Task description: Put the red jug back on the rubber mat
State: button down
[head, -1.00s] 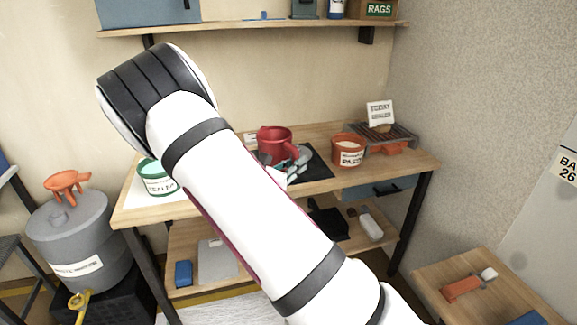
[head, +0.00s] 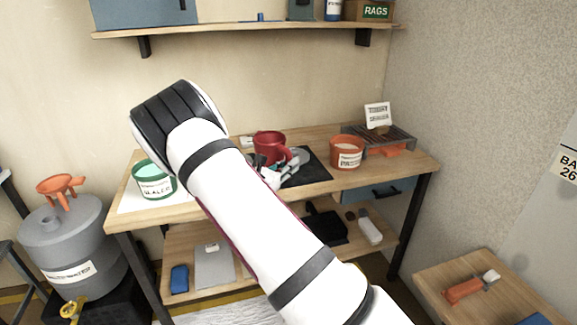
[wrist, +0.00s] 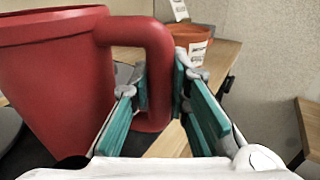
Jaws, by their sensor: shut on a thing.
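The red jug (head: 270,146) is upright at the back of the workbench, over or on the left part of the black rubber mat (head: 316,168). My arm and gripper hide its lower part in the head view, so I cannot tell whether its base touches the mat. In the wrist view the jug (wrist: 60,85) fills the left side, with its handle (wrist: 156,60) toward me. My gripper (wrist: 163,92) is shut on the handle, with teal finger pads on either side. In the head view the gripper (head: 278,172) shows just below the jug.
An orange-red paste bucket (head: 347,153) stands right of the mat, before a grill-like rack (head: 390,137). A green sealer tub (head: 154,180) stands at the bench's left end. A wall shelf (head: 250,29) runs above. Bare bench (head: 400,168) shows at right.

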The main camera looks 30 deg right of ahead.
jog(key=shift+f, duration=0.1)
jog(key=c, duration=1.5)
grip_release()
